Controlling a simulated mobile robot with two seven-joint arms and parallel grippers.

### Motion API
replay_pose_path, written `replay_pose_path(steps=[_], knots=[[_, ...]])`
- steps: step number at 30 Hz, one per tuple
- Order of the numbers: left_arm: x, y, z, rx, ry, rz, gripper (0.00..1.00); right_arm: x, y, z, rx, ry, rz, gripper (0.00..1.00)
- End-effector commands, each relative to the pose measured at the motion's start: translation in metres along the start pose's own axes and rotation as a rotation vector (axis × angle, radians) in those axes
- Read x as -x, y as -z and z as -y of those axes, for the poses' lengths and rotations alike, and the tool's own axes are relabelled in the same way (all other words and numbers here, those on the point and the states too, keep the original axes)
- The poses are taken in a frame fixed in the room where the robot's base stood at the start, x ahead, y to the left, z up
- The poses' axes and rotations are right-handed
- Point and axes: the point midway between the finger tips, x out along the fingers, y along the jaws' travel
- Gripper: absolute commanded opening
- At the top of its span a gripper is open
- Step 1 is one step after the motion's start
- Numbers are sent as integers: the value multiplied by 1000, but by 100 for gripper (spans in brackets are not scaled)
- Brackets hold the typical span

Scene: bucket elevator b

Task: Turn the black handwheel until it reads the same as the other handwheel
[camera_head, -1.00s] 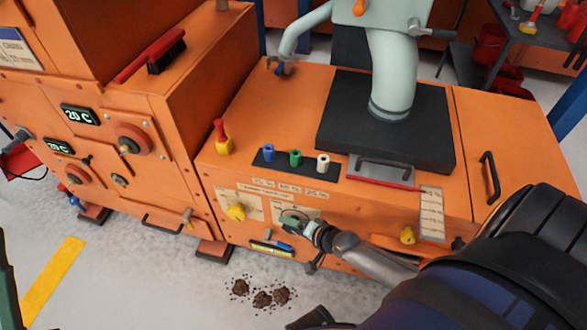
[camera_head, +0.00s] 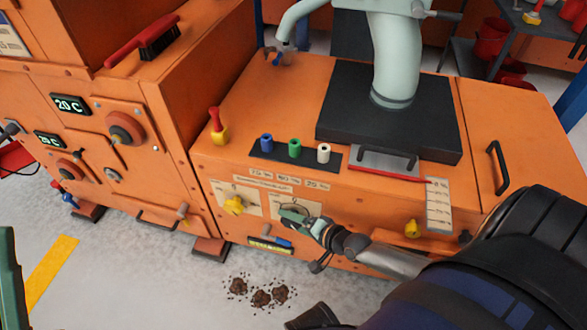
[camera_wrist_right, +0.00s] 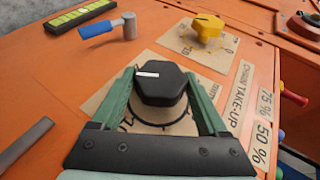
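The black handwheel (camera_wrist_right: 160,85) is a six-sided knob with a white mark on its top, on a beige scale plate (camera_wrist_right: 160,122) largely hidden by my gripper. My right gripper (camera_wrist_right: 160,80) has its green fingers on either side of the knob, seemingly touching it. In the head view this gripper (camera_head: 293,217) covers most of the knob. The yellow handwheel (camera_wrist_right: 208,26) sits on its own scale plate beside it, and also shows in the head view (camera_head: 234,205). Its exact reading is too small to tell. A green part of my left gripper (camera_head: 8,280) shows at the left edge.
A blue-handled lever (camera_wrist_right: 108,27) and a yellow-green gauge strip (camera_wrist_right: 80,14) lie close to the black knob. Labels (camera_wrist_right: 262,135) run along the panel. Blue, green and white knobs (camera_head: 295,149) stand on the top above. Dirt clumps (camera_head: 262,297) lie on the floor.

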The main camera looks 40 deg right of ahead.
Motion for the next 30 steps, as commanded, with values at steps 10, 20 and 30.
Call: replay_pose_path(steps=[10, 20, 30], knots=[[0, 0, 1, 0, 7, -2, 0, 0, 0, 1, -1, 1, 0, 100], [-12, 12, 7, -3, 9, -6, 0, 30, 0, 3, 0, -2, 2, 100], [-31, 35, 19, -53, 16, -21, 0, 101, 0, 3, -1, -2, 2, 100]])
